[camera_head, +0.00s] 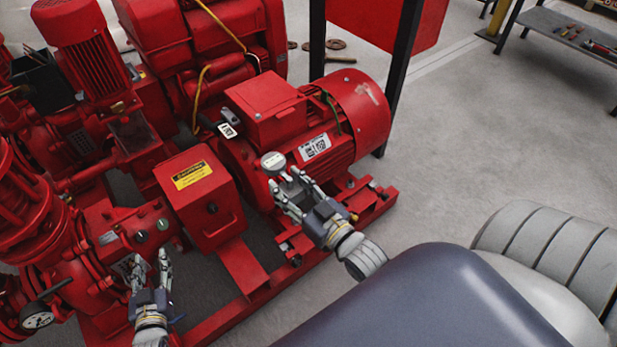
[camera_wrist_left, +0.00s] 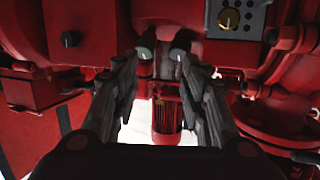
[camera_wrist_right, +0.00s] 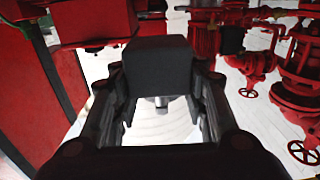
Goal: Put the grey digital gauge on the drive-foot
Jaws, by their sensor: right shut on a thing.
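The grey digital gauge (camera_head: 273,161) has a round pale face. My right gripper (camera_head: 283,183) is shut on it and holds it in front of the red drive motor (camera_head: 320,120), beside its ribbed side. In the right wrist view the gauge shows as a dark block (camera_wrist_right: 160,70) between the fingers, with a small stem below it. The motor's feet rest on the red base frame (camera_head: 375,208); which part is the drive-foot I cannot tell for certain. My left gripper (camera_head: 150,262) is open and empty in front of the red pump; its fingertips (camera_wrist_left: 162,55) stand apart.
A red coupling guard (camera_head: 205,205) with a yellow warning label stands left of my right gripper. A label tag (camera_head: 228,130) hangs near the motor's terminal box. A round dial gauge (camera_head: 38,316) sits at the lower left.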

